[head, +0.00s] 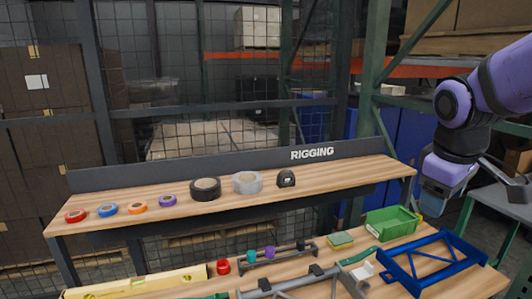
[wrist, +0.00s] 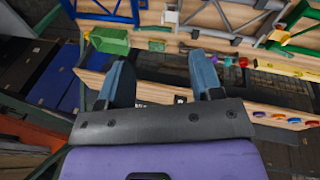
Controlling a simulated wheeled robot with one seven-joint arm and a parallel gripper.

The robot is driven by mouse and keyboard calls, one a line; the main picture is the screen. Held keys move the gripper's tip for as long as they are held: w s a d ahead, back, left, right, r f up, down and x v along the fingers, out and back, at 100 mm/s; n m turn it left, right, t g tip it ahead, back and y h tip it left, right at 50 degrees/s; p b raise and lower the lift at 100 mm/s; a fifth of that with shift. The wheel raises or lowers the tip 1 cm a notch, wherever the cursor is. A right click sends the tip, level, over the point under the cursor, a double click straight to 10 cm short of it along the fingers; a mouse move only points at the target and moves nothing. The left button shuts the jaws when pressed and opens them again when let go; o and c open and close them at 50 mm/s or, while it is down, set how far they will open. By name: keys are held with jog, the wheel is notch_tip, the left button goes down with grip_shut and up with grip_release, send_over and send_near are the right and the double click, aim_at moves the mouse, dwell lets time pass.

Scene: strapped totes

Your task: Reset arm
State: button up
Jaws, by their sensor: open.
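My arm is raised at the right of the head view, with my gripper (head: 432,203) hanging in front of the right end of the shelf marked RIGGING. In the wrist view my gripper (wrist: 162,76) has its two blue-grey fingers spread well apart with nothing between them. Its fingertips touch nothing that I can see. The green bin (head: 391,222) and the blue frame (head: 432,262) lie on the lower bench to the left of and below my gripper. The green bin also shows in the wrist view (wrist: 109,40).
The upper shelf (head: 340,176) holds several tape rolls, including a grey one (head: 247,183), and a black tape measure (head: 286,178). The lower bench holds a yellow level (head: 135,284), a sponge (head: 340,240) and clamps. A green rack post (head: 368,100) stands behind. A grey table (head: 502,205) is at right.

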jog(key=s+r+m+t+y, duration=0.1)
jog(key=s+r+m, duration=0.1)
jog(key=s, duration=0.3)
jog(key=s+r+m+t, duration=0.1)
jog(key=s+m, duration=0.2)
jog(key=s, duration=0.3)
jog(key=shift+s+a+r+m+t+y, duration=0.25)
jog(key=shift+a+r+m+t+y, duration=0.05)
jog(key=shift+r+m+t+y, duration=0.1)
